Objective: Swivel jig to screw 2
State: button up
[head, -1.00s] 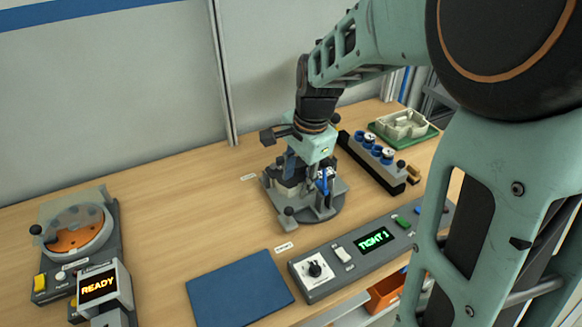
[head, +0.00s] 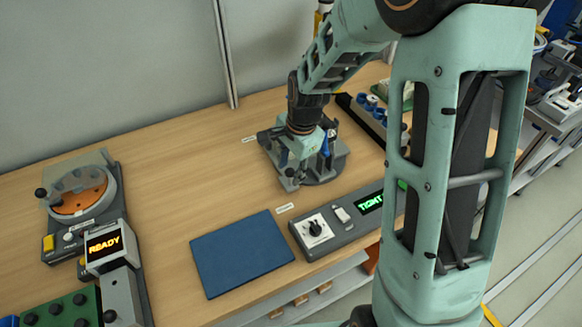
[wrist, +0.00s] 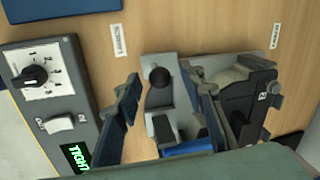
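In the wrist view the knob (wrist: 160,77) shows between the two fingers of my gripper (wrist: 158,80). The fingers stand apart, and no contact with the knob can be made out. A blue part (wrist: 188,148) and a dark clamp block (wrist: 246,100) lie on the jig. In the head view my gripper (head: 301,160) is low over the jig.
The control panel (head: 335,228) has a dial (head: 316,228) and a green display (head: 370,203) reading "TIGHT", its end hidden by my arm. A blue mat (head: 242,253) lies left of it. A feeder (head: 80,195) with a "READY" display (head: 103,243) stands at left.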

jog(key=shift+c, duration=0.3)
grip_shut()
jog(key=shift+w+a, duration=0.1)
jog(key=shift+a, duration=0.05)
